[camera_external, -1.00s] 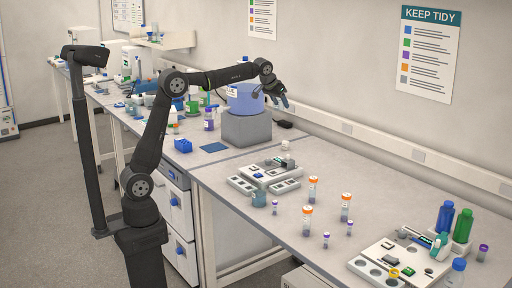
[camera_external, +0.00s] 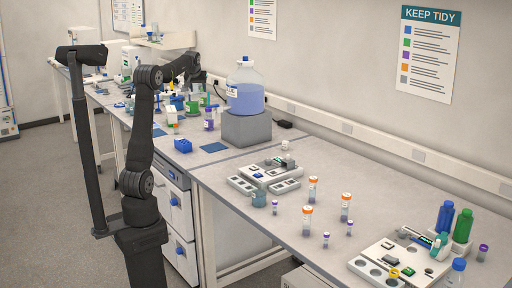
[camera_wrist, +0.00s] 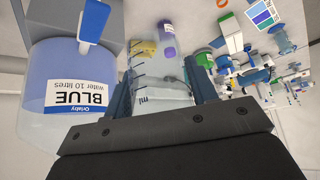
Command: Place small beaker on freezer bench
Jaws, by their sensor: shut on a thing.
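My gripper (camera_wrist: 163,82) is shut on a clear beaker (camera_wrist: 160,95) with dark graduation marks, seen between the fingers in the wrist view. Its lower part is hidden by the gripper body. In the external view my arm reaches over the far bench (camera_external: 104,97), left of the big blue water bottle (camera_external: 246,92); the fingers and held beaker cannot be made out there. I cannot tell which bench is the freezer bench.
The water bottle, also close at left in the wrist view (camera_wrist: 85,92), stands on a grey block (camera_external: 246,128).

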